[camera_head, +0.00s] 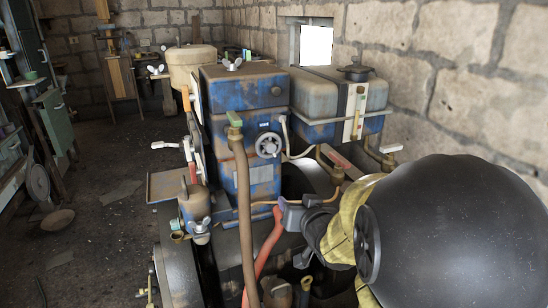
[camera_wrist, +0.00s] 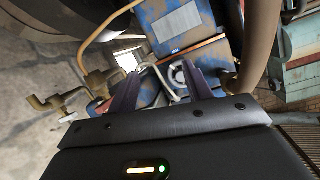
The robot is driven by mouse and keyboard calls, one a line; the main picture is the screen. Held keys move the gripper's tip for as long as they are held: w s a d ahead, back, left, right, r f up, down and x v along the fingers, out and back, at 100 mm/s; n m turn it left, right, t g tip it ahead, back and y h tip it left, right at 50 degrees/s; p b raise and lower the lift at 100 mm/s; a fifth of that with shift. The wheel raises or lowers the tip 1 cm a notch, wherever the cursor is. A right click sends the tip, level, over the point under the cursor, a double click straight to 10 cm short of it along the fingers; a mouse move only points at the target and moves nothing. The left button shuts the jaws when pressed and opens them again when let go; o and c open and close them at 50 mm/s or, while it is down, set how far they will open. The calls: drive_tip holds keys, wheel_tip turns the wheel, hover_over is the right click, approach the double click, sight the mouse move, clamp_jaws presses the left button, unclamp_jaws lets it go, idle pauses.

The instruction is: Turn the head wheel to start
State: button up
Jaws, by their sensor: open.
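The head wheel (camera_head: 268,145) is a small pale grey handwheel on the front of the blue engine block (camera_head: 240,100). It shows round and unobstructed in the head view. In the wrist view part of the wheel (camera_wrist: 178,74) shows beyond and between my fingers. My gripper (camera_head: 285,204) is below and slightly right of the wheel in the head view, apart from it. In the wrist view my gripper (camera_wrist: 160,72) has its two dark purple fingers spread wide, with nothing held between them.
A brown hose (camera_head: 243,195) runs down just left of the wheel. A red hose (camera_head: 262,258) is below my gripper. Brass pipe fittings (camera_head: 330,165) and a weathered blue tank (camera_head: 340,95) are to the right. Open floor (camera_head: 110,200) lies left of the engine.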

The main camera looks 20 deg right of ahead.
drive_tip(key=r+t, duration=0.1)
drive_tip(key=r+t+y, duration=0.1)
drive_tip(key=r, duration=0.1)
drive_tip(key=d+r+t, duration=0.1)
drive_tip(key=r, duration=0.1)
drive_tip(key=shift+s+r+y+b, duration=0.25)
drive_tip(key=shift+s+y+b, duration=0.05)
drive_tip(key=shift+s, duration=0.05)
drive_tip(key=shift+w+r+p, duration=0.1)
drive_tip(key=shift+w+p, duration=0.1)
drive_tip(key=shift+p, duration=0.2)
drive_tip(key=p, duration=1)
approach(272, 150)
drive_tip(key=w+p, duration=0.1)
drive_tip(key=w, duration=0.7)
drive_tip(key=shift+w, duration=0.15)
drive_tip(key=c, duration=1)
